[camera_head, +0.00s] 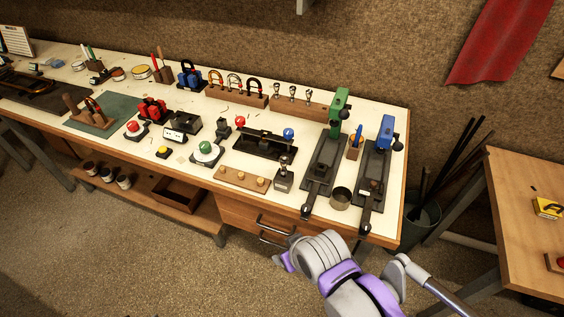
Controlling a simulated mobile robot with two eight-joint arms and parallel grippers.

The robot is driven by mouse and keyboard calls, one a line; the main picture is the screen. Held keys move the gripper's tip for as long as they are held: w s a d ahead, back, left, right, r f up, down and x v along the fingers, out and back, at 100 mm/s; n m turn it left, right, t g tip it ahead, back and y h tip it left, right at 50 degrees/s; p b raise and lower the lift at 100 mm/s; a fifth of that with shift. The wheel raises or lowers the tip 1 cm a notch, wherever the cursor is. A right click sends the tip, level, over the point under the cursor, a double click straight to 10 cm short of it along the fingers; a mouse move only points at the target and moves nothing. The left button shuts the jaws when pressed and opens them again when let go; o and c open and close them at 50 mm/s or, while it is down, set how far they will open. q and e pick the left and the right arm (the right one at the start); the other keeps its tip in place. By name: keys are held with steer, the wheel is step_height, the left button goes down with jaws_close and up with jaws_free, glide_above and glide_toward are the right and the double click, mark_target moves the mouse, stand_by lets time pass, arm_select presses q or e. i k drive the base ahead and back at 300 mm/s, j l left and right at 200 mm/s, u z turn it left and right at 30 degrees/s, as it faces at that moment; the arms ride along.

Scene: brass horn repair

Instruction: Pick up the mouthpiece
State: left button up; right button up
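Several small silver pieces that look like mouthpieces (292,91) stand upright in a wooden block (316,109) at the back of the workbench. Another small silver-topped piece (283,164) stands in a dark grey holder near the front edge; I cannot tell for sure whether it is a mouthpiece. My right arm, grey and purple, comes in from the lower right. Its purple end (282,261) is in front of the bench drawers, below the tabletop and apart from all these pieces. Its fingers are too hidden to read. My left gripper is not in view.
The long bench (227,185) is crowded with clamps, horseshoe magnets, buttons and a wooden strip with knobs (241,179). Tall green (339,105) and blue (386,131) tools stand at its right end. A second table (520,215) is at right, with a bin (424,222) between.

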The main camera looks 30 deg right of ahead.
mark_target(284, 160)
steer(key=z, duration=1.4)
